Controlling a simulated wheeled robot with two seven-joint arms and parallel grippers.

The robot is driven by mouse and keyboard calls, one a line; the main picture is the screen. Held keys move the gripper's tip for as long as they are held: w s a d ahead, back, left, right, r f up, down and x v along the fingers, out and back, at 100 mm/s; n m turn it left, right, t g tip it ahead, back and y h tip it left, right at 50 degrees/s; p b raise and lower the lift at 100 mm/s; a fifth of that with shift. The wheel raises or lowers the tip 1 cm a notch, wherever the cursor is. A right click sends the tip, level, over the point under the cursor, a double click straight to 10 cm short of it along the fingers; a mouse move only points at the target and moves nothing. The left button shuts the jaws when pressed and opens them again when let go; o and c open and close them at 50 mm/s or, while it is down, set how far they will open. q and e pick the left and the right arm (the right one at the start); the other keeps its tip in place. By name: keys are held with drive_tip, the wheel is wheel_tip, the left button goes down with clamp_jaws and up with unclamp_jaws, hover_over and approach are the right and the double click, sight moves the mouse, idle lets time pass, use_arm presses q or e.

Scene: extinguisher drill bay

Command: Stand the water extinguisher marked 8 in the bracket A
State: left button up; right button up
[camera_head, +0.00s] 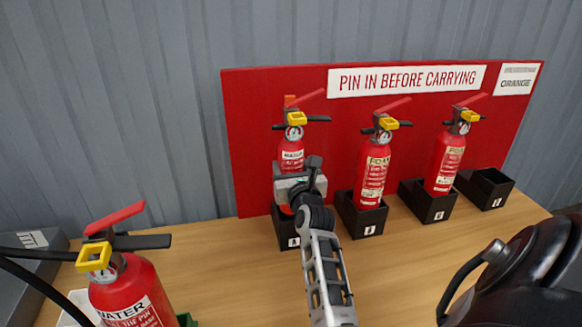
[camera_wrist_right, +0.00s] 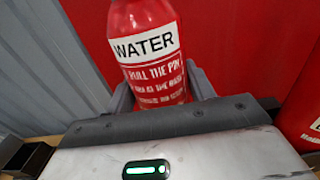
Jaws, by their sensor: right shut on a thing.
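A red water extinguisher (camera_head: 291,150) with a yellow pin piece is upright in my right gripper (camera_head: 299,185), directly over bracket A (camera_head: 293,242). Its white WATER label (camera_wrist_right: 145,45) faces the right wrist camera, with the fingers on both sides of the body. The mark 8 cannot be read. It sits higher over its bracket than its neighbours do in theirs. The gripper hides its lower end, so I cannot tell whether its base is inside the bracket. My left gripper is not in view.
Two foam extinguishers (camera_head: 374,170) (camera_head: 445,160) stand in black brackets to the right, beside an empty bracket (camera_head: 487,188). Another water extinguisher (camera_head: 140,285) stands at front left. A black rounded object (camera_head: 535,265) is at front right. A red board (camera_head: 250,130) stands behind.

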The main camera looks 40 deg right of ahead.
use_arm(q)
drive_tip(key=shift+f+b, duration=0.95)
drive_tip(key=shift+b, duration=0.2)
use_arm(e)
drive_tip(key=shift+f, duration=1.35)
use_arm(q)
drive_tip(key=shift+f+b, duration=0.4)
drive_tip(key=shift+b, duration=0.25)
use_arm(e)
drive_tip(key=shift+f, duration=1.05)
